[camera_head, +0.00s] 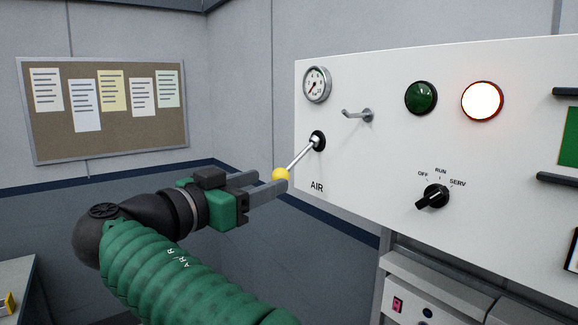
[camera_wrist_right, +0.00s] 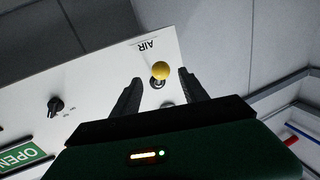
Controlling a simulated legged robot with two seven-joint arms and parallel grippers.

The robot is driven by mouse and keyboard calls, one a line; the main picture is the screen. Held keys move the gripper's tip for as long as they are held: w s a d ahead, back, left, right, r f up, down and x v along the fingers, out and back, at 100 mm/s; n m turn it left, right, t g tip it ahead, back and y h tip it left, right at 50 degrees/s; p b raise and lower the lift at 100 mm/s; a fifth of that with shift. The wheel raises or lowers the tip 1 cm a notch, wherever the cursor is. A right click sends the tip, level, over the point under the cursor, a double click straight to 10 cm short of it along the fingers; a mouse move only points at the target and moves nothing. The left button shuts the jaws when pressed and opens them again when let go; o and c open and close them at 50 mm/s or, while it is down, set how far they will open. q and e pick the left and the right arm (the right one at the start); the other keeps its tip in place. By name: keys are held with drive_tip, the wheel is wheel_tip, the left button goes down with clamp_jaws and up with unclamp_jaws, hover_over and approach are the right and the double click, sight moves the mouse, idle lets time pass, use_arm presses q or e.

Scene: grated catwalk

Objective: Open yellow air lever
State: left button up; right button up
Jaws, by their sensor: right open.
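The air lever is a silver rod (camera_head: 301,157) with a yellow ball knob (camera_head: 281,174). It comes out of a dark round socket (camera_head: 317,140) on the white panel, above the label AIR, and slants down and left. My right gripper (camera_head: 273,183) is open at the knob, with its fingers on either side of it in the head view. In the right wrist view the yellow knob (camera_wrist_right: 160,71) lies between the tips of the two open dark fingers (camera_wrist_right: 158,88). I cannot tell whether a finger touches it. My left gripper is not in view.
The white panel (camera_head: 370,190) also bears a gauge (camera_head: 317,84), a metal hook (camera_head: 358,115), a green lamp (camera_head: 421,98), a lit lamp (camera_head: 482,101) and a black rotary switch (camera_head: 433,197). A pinboard (camera_head: 110,140) hangs on the left wall.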

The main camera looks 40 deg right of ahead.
sight(295, 162)
drive_tip(key=w+d+p, duration=0.1)
drive_tip(key=d+p, duration=0.1)
drive_tip(key=d, duration=0.6)
drive_tip(key=shift+w+d+f+p, duration=0.15)
drive_tip(key=shift+w+d+p, duration=0.2)
drive_tip(key=shift+d+p, duration=0.05)
drive_tip(key=shift+s, duration=0.1)
drive_tip(key=shift+c, duration=0.7)
drive_tip(key=shift+a, duration=0.2)
drive_tip(key=c, duration=0.5)
clamp_jaws()
